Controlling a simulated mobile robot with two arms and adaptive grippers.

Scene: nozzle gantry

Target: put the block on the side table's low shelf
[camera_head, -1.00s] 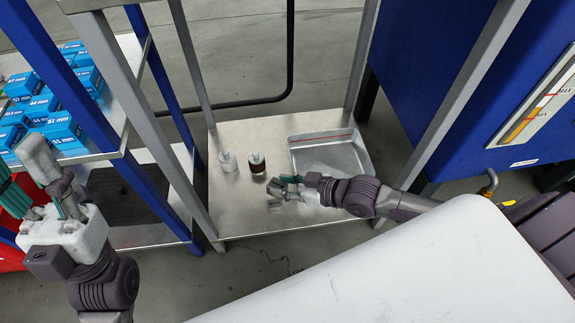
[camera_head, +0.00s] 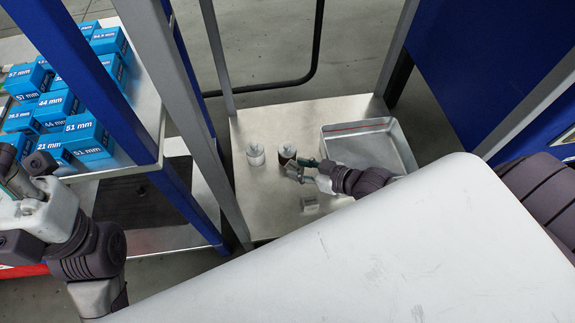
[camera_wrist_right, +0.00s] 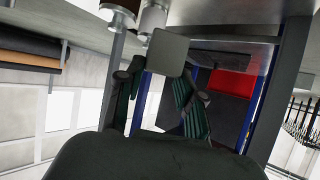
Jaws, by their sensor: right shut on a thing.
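The side table's low shelf (camera_head: 262,205) is a bare metal sheet between grey posts. My right gripper (camera_head: 301,168) is over it, shut on a small grey block (camera_head: 290,170) close to the dark canister. In the right wrist view, the block (camera_wrist_right: 167,52) shows as a grey square at the fingertips of the right gripper (camera_wrist_right: 160,88). Whether its underside touches the shelf, I cannot tell. My left gripper (camera_head: 22,178) is cut off at the left edge, away from the shelf.
A shallow metal tray (camera_head: 345,128) takes the right side. Blue boxes (camera_head: 88,137) fill a rack at left. A white surface (camera_head: 400,245) hides the shelf's near right.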

